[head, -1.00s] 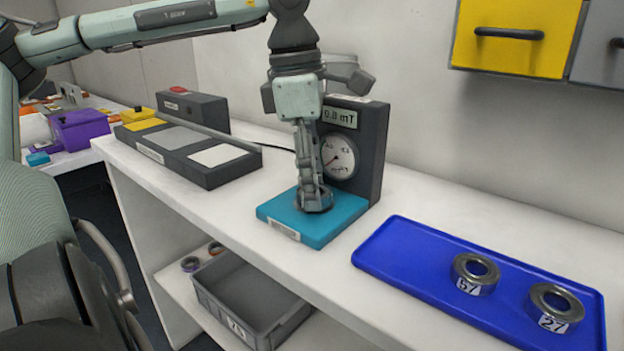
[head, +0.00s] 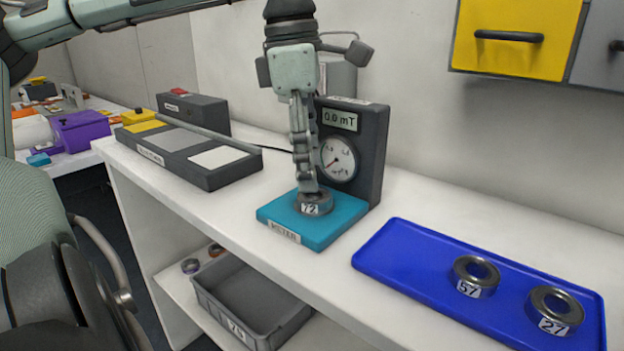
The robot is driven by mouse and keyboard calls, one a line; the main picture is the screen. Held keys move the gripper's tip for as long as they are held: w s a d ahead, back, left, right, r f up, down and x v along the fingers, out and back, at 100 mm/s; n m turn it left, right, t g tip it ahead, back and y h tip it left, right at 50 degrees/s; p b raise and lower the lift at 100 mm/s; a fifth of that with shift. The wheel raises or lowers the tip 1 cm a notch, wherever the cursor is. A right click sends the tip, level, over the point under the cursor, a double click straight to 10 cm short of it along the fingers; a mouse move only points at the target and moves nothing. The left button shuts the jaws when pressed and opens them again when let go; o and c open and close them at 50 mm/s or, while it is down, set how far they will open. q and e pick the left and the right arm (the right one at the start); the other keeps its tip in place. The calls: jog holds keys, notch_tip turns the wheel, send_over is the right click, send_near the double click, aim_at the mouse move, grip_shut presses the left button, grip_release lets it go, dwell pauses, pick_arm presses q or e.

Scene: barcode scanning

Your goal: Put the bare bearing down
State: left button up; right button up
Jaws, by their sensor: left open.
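A steel ring bearing with a "72" tag (head: 313,206) sits on the teal pad of the meter (head: 345,212). My left gripper (head: 307,187) is open, pointing straight down just above this bearing, with its fingertips at or very near the bearing's top. I cannot tell whether they touch it. Two more bearings, tagged "57" (head: 475,287) and "27" (head: 554,322), lie on the blue tray (head: 400,238) at the right. I see no bearing without a tag on the bench top. My right gripper is not in view.
The dark gauge box (head: 369,150) stands close behind the pad and reads 0.0 mT. A dark block with yellow, grey and white panels (head: 205,172) lies to the left. White bench shows between pad and tray.

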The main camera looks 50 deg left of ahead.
pick_arm(q)
notch_tip(320, 180, up, 8)
jog(key=shift+s+a+r, duration=0.2)
jog(key=shift+s+a, duration=0.15)
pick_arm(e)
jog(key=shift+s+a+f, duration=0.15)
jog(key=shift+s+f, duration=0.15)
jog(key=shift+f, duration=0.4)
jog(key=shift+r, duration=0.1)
